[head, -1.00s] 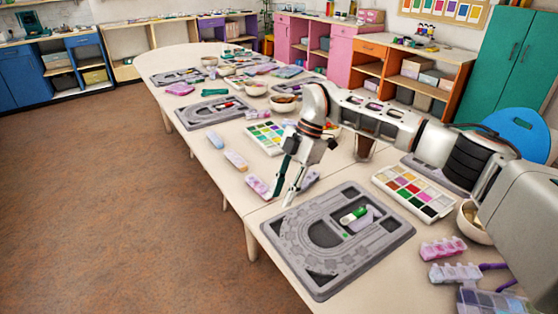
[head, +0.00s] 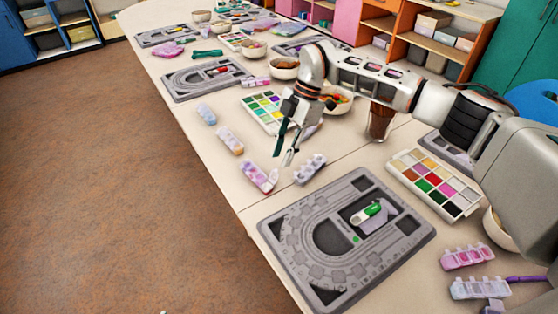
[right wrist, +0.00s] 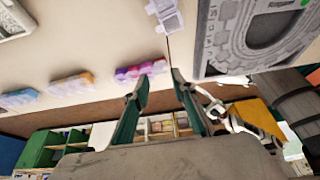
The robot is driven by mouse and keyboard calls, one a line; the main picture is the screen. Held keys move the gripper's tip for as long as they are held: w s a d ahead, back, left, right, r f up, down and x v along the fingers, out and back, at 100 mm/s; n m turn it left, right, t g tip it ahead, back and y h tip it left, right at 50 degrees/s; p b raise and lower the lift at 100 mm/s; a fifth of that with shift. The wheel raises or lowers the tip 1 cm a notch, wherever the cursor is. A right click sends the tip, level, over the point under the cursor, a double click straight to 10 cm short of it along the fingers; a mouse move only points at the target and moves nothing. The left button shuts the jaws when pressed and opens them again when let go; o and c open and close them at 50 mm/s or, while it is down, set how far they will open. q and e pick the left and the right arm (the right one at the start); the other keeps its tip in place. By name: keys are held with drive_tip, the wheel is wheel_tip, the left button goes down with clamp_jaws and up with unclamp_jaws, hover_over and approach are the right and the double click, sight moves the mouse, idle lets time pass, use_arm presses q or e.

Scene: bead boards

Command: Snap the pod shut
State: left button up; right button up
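My right gripper (head: 282,159) is open and empty, fingers pointing down by the pods; its parted fingers show in the right wrist view (right wrist: 160,77). A pink pod (head: 257,176) lies just left of and below the fingertips in the head view; the right wrist view shows a pink-purple pod (right wrist: 140,70) just beyond them. A lavender pod (head: 310,168) lies to their right, near the grey bead board (head: 285,272). A pale pod with flap-like parts (right wrist: 165,15) is cut by the top of the wrist view. I cannot tell which lids are open. My left gripper is out of view.
An orange pod (head: 230,140) and a blue pod (head: 206,114) continue the row along the table's left edge. A paint-like bead tray (head: 435,184) and more pods (head: 468,257) are at the right. A brown cup (head: 381,122) stands behind my forearm.

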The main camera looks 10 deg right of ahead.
sight(275, 170)
drive_tip(key=shift+x, duration=1.25)
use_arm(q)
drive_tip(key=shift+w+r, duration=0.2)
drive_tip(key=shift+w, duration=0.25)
use_arm(e)
drive_tip(key=shift+a+f, duration=0.1)
drive_tip(key=shift+f, duration=0.25)
clamp_jaws()
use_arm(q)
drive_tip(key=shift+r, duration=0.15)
use_arm(e)
drive_tip(key=shift+r, duration=0.1)
